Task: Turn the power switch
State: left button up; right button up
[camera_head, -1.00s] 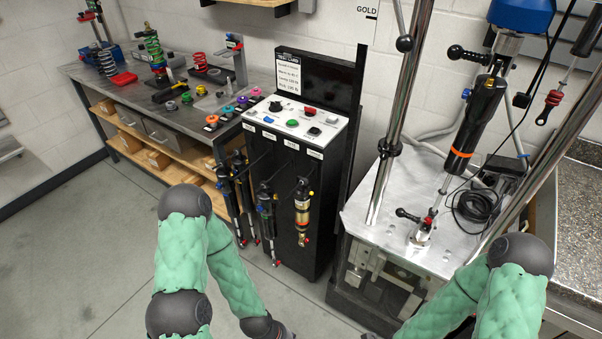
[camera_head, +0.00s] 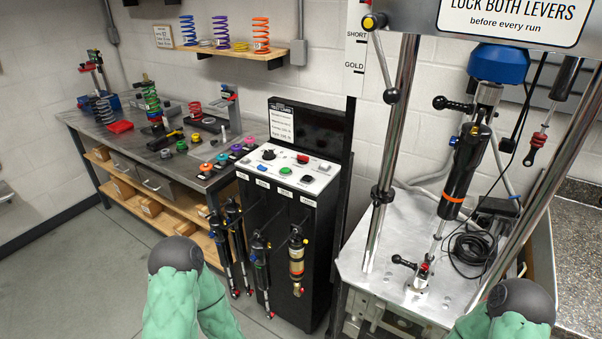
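A black cabinet (camera_head: 318,230) stands in the middle with a sloped white control panel (camera_head: 325,176) on top. The panel carries a black knob (camera_head: 268,155), a red control (camera_head: 302,158), a green button (camera_head: 285,170) and a black control (camera_head: 307,178). I cannot tell which of these is the power switch, and its position is too small to read. My two green-sleeved arms enter at the bottom, below the cabinet and the test stand. Both grippers are below the frame.
Several shocks, one of them gold (camera_head: 296,258), hang on the cabinet's front. A test stand with a metal base plate (camera_head: 350,262), steel columns and a black shock (camera_head: 465,165) stands to the right. A cluttered workbench (camera_head: 75,122) is at the left. The floor (camera_head: 95,265) at front left is clear.

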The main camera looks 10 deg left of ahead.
aim_at(302, 159)
jog(key=i+j, duration=0.15)
jog(key=j, duration=0.25)
jog(key=i+j+u, duration=0.1)
jog(key=j, duration=0.3)
jog(key=i+j, duration=0.2)
jog(key=j, duration=0.15)
jog(key=i+j+u, duration=0.1)
jog(key=j, duration=0.3)
jog(key=i+j, duration=0.25)
jog(key=j+u, duration=0.05)
jog(key=j, duration=0.05)
